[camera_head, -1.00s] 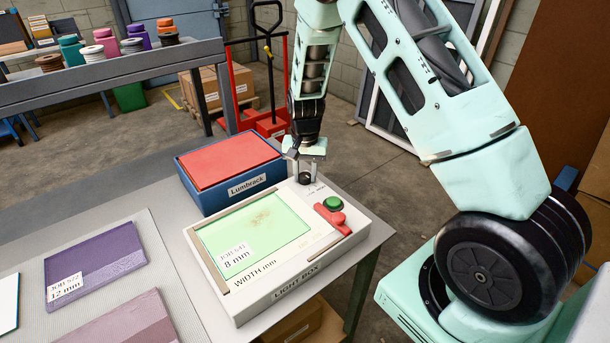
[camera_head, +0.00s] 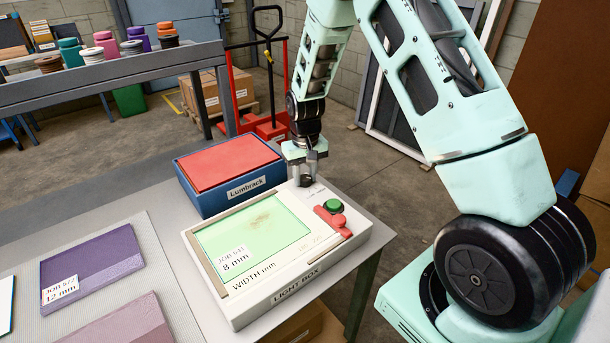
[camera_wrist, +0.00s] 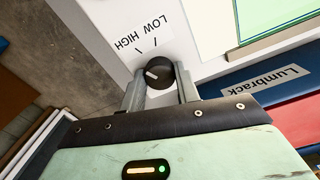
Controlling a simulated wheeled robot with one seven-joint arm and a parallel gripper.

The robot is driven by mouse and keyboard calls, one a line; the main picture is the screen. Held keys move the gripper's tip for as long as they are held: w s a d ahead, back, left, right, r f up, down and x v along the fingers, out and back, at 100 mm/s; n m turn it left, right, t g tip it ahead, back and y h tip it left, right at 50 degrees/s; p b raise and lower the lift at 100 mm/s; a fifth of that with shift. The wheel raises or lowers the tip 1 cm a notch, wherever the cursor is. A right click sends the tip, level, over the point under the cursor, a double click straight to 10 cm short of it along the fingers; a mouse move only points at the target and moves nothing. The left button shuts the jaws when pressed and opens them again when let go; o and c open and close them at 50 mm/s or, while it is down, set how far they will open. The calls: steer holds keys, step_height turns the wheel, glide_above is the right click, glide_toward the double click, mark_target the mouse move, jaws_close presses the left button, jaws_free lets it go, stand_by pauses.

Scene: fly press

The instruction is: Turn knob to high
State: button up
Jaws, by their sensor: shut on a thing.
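The black round knob (camera_wrist: 158,73) stands on the far right corner of the white light box (camera_head: 272,304). My gripper (camera_wrist: 161,87) is shut on the knob, with one finger on each side of it in the wrist view. In the head view, my gripper (camera_head: 306,172) points down at the knob, which it partly hides. The knob's white pointer line lies at its left in the wrist view, on the side of the HIGH tick. The printed LOW HIGH label (camera_wrist: 143,32) and two tick marks are above the knob there.
Purple sheets (camera_head: 92,262) lie to the left.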

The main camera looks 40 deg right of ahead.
mark_target(305, 177)
steer(key=shift+w, duration=0.1)
steer(key=o, duration=1)
steer(key=shift+c, duration=0.2)
step_height(305, 177, up, 18)
steer(key=b, duration=0.2)
steer(key=shift+f, duration=0.25)
